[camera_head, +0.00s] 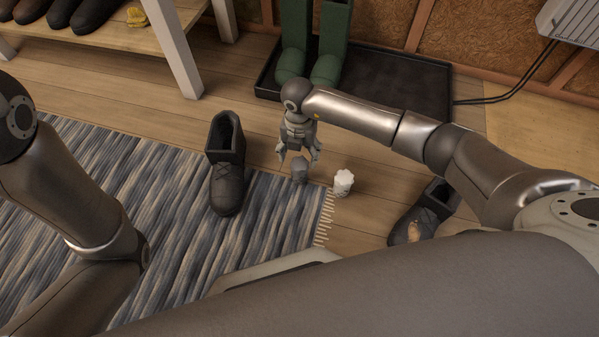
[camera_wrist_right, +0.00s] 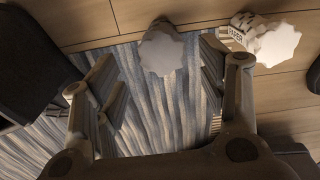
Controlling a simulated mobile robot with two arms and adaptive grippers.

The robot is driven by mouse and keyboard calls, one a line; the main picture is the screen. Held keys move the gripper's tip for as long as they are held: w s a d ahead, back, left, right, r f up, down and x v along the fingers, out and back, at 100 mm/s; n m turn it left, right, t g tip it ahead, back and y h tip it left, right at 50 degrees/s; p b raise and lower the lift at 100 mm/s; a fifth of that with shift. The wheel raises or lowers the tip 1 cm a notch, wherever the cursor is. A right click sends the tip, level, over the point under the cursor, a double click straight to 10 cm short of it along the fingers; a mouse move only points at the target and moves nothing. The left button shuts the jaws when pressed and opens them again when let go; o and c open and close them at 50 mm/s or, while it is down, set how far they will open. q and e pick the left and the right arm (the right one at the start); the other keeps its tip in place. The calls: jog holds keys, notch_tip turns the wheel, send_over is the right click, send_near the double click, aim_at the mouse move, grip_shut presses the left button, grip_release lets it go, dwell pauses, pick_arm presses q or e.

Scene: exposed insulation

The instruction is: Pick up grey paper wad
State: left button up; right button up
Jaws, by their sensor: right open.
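The grey paper wad (camera_head: 299,172) is on the striped rug, near its fringed right edge. My right gripper (camera_head: 298,154) is open above it, pointing down. In the right wrist view the grey wad (camera_wrist_right: 161,50) shows beyond and between the two spread fingers (camera_wrist_right: 158,75), with nothing held. I cannot tell whether a finger touches it. Only part of my left arm shows at the left of the head view; its gripper is out of sight.
A white paper wad (camera_head: 343,183) stands just right of the grey one, off the rug (camera_head: 170,200). Green boots (camera_head: 325,70) stand on a black tray (camera_head: 400,95) behind.

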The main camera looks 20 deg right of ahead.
aim_at(299, 164)
jog(key=shift+f+b, duration=0.65)
jog(key=shift+f, duration=0.05)
notch_tip(299, 164, down, 4)
jog(key=b, duration=0.3)
jog(key=shift+r+b, duration=0.1)
jog(key=shift+b, duration=0.2)
jog(key=shift+s+r, duration=0.1)
jog(key=shift+c, duration=0.5)
jog(key=c, duration=0.8)
